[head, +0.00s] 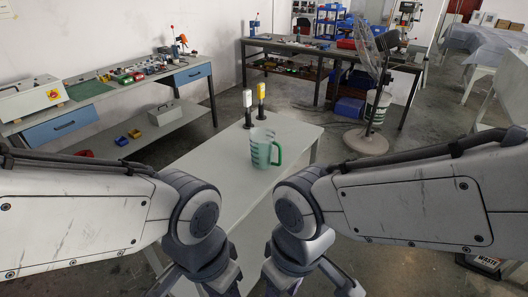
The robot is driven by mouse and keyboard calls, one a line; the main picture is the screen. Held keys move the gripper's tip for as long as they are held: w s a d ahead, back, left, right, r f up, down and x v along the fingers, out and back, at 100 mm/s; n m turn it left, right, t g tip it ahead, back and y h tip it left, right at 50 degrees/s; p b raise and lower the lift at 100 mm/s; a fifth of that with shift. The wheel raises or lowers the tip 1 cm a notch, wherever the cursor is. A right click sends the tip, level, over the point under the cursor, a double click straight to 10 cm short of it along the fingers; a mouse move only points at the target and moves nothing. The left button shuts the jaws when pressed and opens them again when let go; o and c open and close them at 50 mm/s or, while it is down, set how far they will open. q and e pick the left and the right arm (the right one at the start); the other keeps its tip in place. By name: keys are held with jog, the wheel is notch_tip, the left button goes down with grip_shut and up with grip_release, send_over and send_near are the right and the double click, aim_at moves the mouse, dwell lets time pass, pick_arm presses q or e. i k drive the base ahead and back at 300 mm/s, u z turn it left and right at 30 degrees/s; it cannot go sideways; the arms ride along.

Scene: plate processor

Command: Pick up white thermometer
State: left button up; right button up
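The white thermometer (247,98) stands upright at the far end of the narrow pale table, with a white upper body and a dark lower part. A yellow thermometer-like device (261,91) stands close to its right. My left gripper (198,289) and my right gripper (308,289) are at the bottom edge of the head view, well short of the thermometer. Their finger parts are spread apart, and their tips are cut off by the frame. I see nothing held in either one.
A clear pitcher with a green handle (278,149) stands on the pale table (223,166), nearer than the thermometer. A cluttered workbench (95,93) is at the left. A fan (367,142) stands on the floor at the right.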

aim_at(246, 94)
jog(key=z, duration=1.3)
jog(key=i, duration=3.75)
jog(key=u, duration=3.15)
jog(key=i, duration=0.45)
jog(key=z, duration=0.1)
